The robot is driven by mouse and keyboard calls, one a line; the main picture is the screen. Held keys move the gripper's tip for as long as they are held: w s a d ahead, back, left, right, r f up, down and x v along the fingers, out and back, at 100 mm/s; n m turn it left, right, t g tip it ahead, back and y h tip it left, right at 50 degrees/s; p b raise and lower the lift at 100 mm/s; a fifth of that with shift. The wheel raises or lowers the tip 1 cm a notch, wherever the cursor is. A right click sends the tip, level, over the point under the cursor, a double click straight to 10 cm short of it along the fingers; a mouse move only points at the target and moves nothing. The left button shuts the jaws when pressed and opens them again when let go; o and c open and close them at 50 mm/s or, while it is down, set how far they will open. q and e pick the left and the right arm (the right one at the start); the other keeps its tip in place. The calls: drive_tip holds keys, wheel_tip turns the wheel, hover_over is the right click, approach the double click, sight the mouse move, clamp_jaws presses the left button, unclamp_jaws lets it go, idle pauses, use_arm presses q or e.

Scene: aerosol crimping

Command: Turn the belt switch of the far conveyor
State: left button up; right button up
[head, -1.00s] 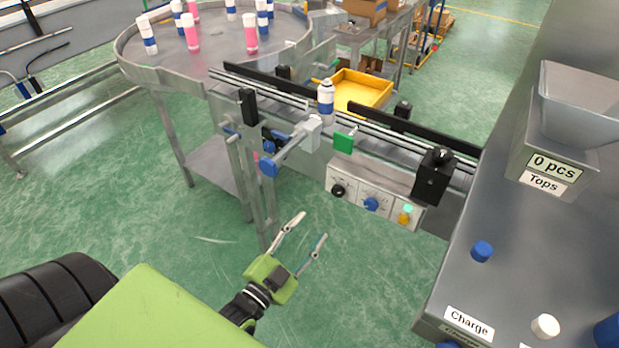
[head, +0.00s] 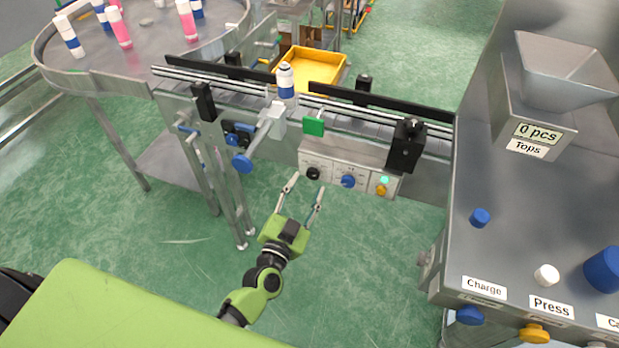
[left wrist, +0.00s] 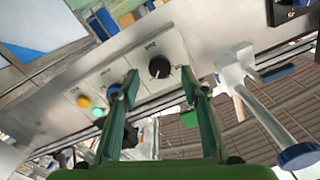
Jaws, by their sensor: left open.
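The conveyor's control box (head: 330,171) hangs on its near side. It carries a black knob (head: 313,173), a blue knob (head: 348,181), a green lamp (head: 384,180) and an orange button (head: 381,190). The labels are too small to read surely. My left gripper (head: 306,183) is open and empty, pointing at the box near the black knob. In the left wrist view the black knob (left wrist: 159,67) appears between the open fingers (left wrist: 163,76), and the blue knob (left wrist: 113,92) shows by one finger. Contact cannot be seen. My right gripper is not in view.
A blue-ended lever (head: 242,162) juts out left of the box. A bottle (head: 286,82) stands on the conveyor. A round table (head: 100,82) with several bottles is at the left. A grey machine (head: 500,235) with buttons stands right. Green floor lies open below.

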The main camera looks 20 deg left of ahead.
sight(312, 176)
use_arm(q)
drive_tip(key=shift+w+d, duration=0.1)
drive_tip(key=shift+w, duration=1.55)
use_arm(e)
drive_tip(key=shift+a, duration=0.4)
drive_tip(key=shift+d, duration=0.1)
use_arm(q)
drive_tip(key=c, duration=1.1)
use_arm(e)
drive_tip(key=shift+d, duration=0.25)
